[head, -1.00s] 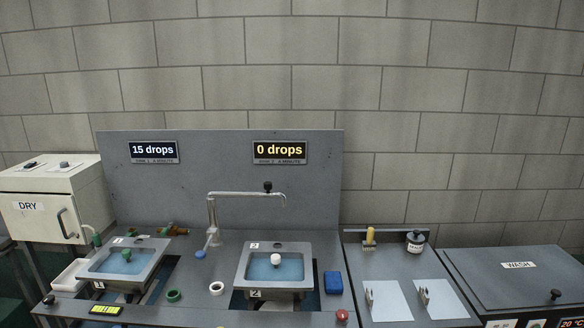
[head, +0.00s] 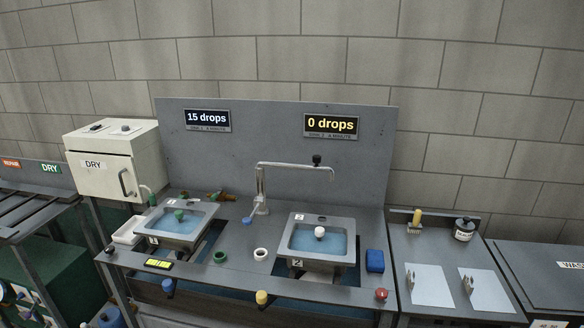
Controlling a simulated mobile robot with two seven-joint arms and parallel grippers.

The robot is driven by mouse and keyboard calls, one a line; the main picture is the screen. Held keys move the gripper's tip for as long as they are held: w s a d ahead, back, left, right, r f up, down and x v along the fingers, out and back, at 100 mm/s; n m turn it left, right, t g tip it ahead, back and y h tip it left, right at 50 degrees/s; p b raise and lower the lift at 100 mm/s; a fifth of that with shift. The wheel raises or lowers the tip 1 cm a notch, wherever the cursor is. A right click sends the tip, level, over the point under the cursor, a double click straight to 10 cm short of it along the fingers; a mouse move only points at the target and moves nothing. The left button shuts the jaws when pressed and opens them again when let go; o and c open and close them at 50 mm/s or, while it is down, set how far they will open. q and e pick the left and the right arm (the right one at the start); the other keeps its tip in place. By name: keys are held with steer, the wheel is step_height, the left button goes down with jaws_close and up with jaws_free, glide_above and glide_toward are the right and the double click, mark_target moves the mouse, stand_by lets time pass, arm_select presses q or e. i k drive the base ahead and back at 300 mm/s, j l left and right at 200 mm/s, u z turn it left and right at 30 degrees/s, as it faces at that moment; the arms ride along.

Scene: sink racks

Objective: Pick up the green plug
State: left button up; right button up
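A white plug (head: 320,232) stands in the water of the right sink (head: 301,218), labelled 2. A green ring (head: 220,257) and a white ring (head: 260,254) lie on the counter between the sinks. Neither of my grippers is in view.
A bent metal tap (head: 262,180) stands between the sinks. The display for the left sink (head: 208,119) reads 15 drops and the right one (head: 331,124) reads 0 drops. A blue block (head: 375,261) is right of the right sink. A DRY cabinet (head: 112,160) stands at left.

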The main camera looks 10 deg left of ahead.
mark_target(179, 214)
steer(key=j+z, duration=0.3)
steer(key=j, duration=0.75)
steer(key=k+j+z, duration=0.1)
steer(key=j+z, duration=0.2)
steer(key=j, duration=0.75)
